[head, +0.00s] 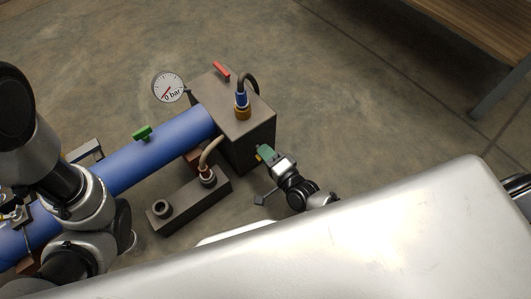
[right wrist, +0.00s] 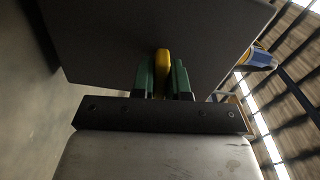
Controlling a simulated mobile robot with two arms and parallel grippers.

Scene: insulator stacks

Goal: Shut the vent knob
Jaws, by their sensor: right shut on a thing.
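The vent knob appears to be the yellow knob (right wrist: 162,62) on the side of the dark block (head: 247,125). In the right wrist view it stands upright between the two green fingers of my right gripper (right wrist: 163,80), which is shut on it. In the head view my right gripper (head: 263,152) meets the block's right side face, and only a speck of yellow shows there. My left arm crosses the left of the head view; its gripper cannot be made out.
A blue pipe (head: 165,158) with a green handle (head: 142,132) runs into the block. A gauge (head: 168,88) reads 0 bar. A red handle (head: 221,71) and a hose fitting (head: 242,104) top the block. A low dark manifold (head: 190,206) sits in front. A wooden bench (head: 465,30) is top right.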

